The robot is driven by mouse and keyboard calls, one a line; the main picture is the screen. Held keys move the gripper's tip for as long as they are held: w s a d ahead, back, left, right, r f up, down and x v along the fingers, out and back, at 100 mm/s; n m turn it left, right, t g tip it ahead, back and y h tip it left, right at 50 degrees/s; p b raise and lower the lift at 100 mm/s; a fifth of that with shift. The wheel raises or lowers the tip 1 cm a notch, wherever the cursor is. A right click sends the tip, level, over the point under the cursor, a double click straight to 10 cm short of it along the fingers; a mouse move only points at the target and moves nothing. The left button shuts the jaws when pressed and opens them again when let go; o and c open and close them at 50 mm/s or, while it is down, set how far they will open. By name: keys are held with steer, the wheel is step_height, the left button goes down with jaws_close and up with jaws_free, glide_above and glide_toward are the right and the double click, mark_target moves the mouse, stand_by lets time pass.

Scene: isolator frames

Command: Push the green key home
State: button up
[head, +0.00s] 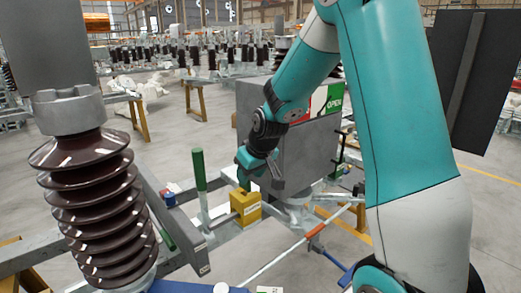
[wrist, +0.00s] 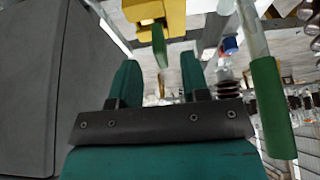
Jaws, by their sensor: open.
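The green key (wrist: 159,46) sticks out of a yellow lock block (wrist: 146,10) in the wrist view. It shows as a flat green piece roughly midway between my two fingers in the picture, just beyond their tips. My gripper (wrist: 159,70) is open, with a gap between its teal fingers and nothing held. Whether a finger touches the key cannot be told. In the head view the yellow block (head: 246,209) sits on the grey frame, with my gripper (head: 246,180) just above it. The key is hard to make out there.
An upright rod with a green grip (head: 198,170) stands left of the yellow block; the grip also shows at right in the wrist view (wrist: 272,108). A grey cabinet (head: 312,148) stands behind my wrist. A brown ribbed insulator (head: 92,205) stands at left.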

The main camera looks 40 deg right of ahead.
steer(key=b+v, duration=0.1)
steer(key=v, duration=1.1)
